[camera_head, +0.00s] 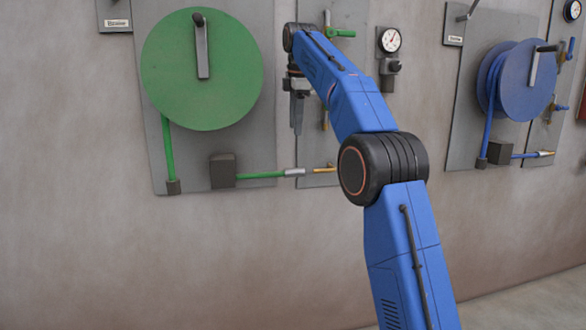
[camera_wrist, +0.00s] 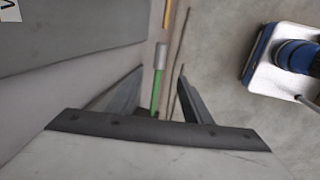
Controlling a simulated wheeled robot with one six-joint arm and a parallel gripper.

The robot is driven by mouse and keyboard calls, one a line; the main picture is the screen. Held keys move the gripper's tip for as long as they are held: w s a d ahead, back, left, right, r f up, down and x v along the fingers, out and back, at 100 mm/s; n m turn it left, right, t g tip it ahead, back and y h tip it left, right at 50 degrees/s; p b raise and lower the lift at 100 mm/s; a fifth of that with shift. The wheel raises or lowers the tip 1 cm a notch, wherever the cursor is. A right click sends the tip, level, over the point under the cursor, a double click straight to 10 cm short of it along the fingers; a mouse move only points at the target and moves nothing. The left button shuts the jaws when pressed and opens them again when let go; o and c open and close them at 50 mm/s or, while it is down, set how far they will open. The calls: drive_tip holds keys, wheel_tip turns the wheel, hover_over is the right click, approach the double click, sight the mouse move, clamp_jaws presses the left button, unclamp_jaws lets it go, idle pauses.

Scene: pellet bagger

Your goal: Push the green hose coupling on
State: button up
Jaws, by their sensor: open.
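The green hose (camera_head: 258,176) runs right from a dark block low on the left panel and ends in a silver coupling (camera_head: 294,173). A brass pipe end (camera_head: 325,170) is in line with it to the right. In the wrist view a short gap shows between the coupling (camera_wrist: 160,56) and the brass pipe (camera_wrist: 167,14). My gripper (camera_head: 297,130) points down above the coupling, apart from it in the head view. In the wrist view its two fingers (camera_wrist: 160,74) are spread, with the green hose (camera_wrist: 155,96) seen between them. The gripper holds nothing.
A green reel (camera_head: 202,90) with a crank is on the left panel (camera_head: 160,160). A gauge (camera_head: 390,40) and a green-handled valve (camera_head: 341,33) are near my arm. A blue reel (camera_head: 527,85) with a blue hose is on the right. Open floor (camera_wrist: 225,125) shows in the wrist view.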

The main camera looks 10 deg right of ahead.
sight(293, 169)
drive_tip(key=w+f, duration=0.1)
drive_tip(key=f, duration=0.4)
drive_tip(key=w+f, duration=0.1)
drive_tip(key=f, duration=0.5)
drive_tip(key=w+f, duration=0.1)
drive_tip(key=f, duration=0.4)
drive_tip(key=shift+w+f, duration=0.1)
drive_tip(key=shift+f, duration=0.1)
